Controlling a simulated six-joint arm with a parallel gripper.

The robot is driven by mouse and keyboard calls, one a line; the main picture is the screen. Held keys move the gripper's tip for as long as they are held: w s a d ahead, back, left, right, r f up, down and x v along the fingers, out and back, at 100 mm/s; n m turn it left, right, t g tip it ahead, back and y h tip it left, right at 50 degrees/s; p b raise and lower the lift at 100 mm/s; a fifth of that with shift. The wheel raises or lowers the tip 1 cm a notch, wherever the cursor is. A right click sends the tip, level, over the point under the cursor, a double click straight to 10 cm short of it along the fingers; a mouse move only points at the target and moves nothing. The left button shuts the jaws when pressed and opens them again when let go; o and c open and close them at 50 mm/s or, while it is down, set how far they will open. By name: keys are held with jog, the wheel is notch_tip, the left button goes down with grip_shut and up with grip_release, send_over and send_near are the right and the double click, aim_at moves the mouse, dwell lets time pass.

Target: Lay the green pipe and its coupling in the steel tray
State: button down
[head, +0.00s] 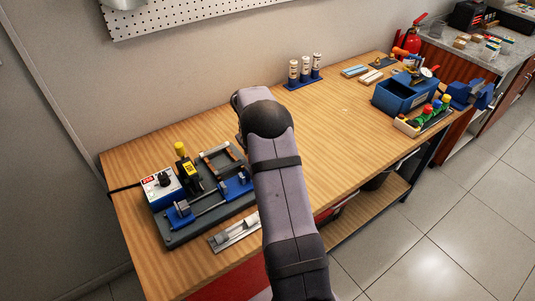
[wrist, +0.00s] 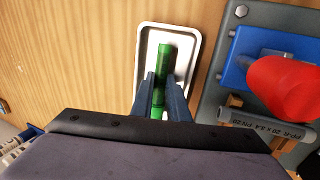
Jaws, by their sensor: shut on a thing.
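In the wrist view my gripper (wrist: 160,80) is shut on the green pipe (wrist: 158,112). The pipe's far part, beyond the fingertips, is darker green; I cannot clearly tell where the coupling begins. The pipe is over the pale steel tray (wrist: 142,48), within its rim as seen from above. I cannot tell whether the pipe touches the tray floor. The jaws hide part of the pipe and the tray's near end. In the head view my arm hides the gripper and the pipe.
A grey base (head: 185,237) with blue clamps stands close beside the tray in the wrist view, with a red part (wrist: 285,88) and a grey pipe (wrist: 262,127). The bench middle (head: 335,125) is clear.

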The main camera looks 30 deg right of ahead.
jog(key=c, duration=1.6)
grip_release()
jog(key=shift+c, duration=0.2)
jog(key=shift+r, duration=0.1)
jog(key=b+v, duration=0.2)
jog(key=v, duration=0.5)
jog(key=shift+a+r, duration=0.1)
